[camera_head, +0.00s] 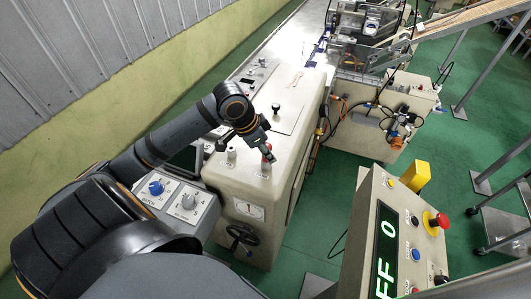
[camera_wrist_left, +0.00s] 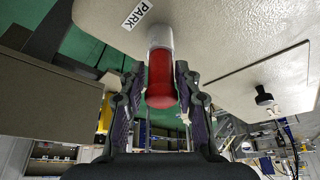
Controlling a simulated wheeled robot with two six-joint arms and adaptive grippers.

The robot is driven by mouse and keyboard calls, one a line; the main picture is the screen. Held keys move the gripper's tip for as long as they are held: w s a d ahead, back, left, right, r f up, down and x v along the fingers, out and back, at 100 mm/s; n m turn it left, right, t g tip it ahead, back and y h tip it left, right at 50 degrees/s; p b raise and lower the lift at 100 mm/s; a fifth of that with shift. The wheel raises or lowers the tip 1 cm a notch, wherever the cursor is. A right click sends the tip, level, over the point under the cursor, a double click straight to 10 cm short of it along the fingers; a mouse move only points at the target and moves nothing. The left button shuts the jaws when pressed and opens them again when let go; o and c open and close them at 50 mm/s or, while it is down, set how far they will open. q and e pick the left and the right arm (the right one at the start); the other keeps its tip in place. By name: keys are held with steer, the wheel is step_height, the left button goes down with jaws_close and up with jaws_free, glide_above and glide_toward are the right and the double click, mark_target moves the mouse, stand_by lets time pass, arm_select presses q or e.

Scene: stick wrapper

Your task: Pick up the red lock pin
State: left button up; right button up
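The red lock pin (camera_head: 268,153) stands upright on the beige machine cabinet, and its red body (camera_wrist_left: 161,82) fills the middle of the left wrist view. It sits at a pale metal socket (camera_wrist_left: 160,36) beside a PARK label (camera_wrist_left: 137,15). My left gripper (camera_head: 268,150) reaches down over the pin. Exact contact is hard to see. My right gripper is not in view.
The beige cabinet (camera_head: 228,178) carries a pale post (camera_head: 231,154) left of the pin and a black knob (camera_head: 276,107) behind it. A handwheel (camera_head: 242,237) is on its front. A control panel with a red button (camera_head: 436,220) stands at right. Green floor (camera_head: 325,205) lies between.

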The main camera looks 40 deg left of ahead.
arm_select(q)
jaws_close()
